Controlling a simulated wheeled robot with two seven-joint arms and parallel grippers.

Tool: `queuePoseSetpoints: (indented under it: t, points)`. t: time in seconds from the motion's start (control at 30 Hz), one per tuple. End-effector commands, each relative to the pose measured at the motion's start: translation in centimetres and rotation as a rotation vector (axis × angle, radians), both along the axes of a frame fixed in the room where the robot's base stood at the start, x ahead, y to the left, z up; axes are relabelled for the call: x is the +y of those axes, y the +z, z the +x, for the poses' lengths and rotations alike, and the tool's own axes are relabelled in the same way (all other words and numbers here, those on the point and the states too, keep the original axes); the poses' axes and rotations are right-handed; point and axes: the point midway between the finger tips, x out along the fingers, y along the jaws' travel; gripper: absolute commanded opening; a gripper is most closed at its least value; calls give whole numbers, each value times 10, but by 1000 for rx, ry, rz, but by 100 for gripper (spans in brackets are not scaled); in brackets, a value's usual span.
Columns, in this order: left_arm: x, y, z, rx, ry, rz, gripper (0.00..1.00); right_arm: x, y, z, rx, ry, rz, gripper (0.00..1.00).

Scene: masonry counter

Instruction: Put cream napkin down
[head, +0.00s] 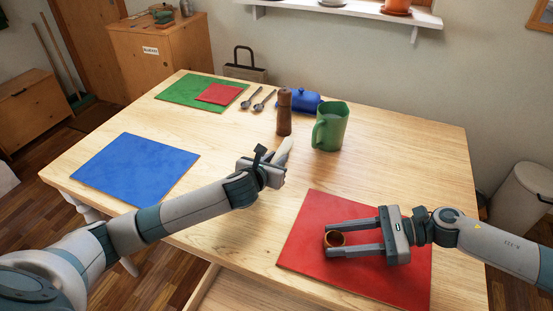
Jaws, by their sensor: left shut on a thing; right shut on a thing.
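My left gripper (272,160) is over the middle of the wooden table. It is shut on the cream napkin (284,150), a pale narrow shape mostly hidden by the gripper. I cannot tell whether the napkin touches the table. My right gripper (328,240) is over the red placemat (305,212) at the front right.
A blue placemat (135,168) lies bare at the left. A red napkin (218,94) lies on the green placemat (180,91), beside two spoons (258,100). A brown mill (284,112), blue butter dish (308,104) and green pitcher (331,128) stand behind my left gripper.

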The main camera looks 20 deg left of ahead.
Motion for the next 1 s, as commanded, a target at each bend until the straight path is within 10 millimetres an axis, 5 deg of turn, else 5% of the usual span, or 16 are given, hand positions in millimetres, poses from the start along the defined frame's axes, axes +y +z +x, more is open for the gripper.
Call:
queuePoseSetpoints:
  t: [0.3, 0.33, 0.4, 1.0]
  points:
    - [0, -3, 0, 0, 0, 0, 0, 0, 0, 0, 0, 0, 0, 27]
    - [0, -3, 0, 0, 0, 0, 28, 0, 0, 0, 0, 0, 0, 27]
    - [0, -3, 0, 0, 0, 0, 42, 0, 0, 0, 0, 0, 0, 27]
    - [0, 6, -14, 0, -1, 1, 42, 0, 0, 0, 0, 0, -1, 27]
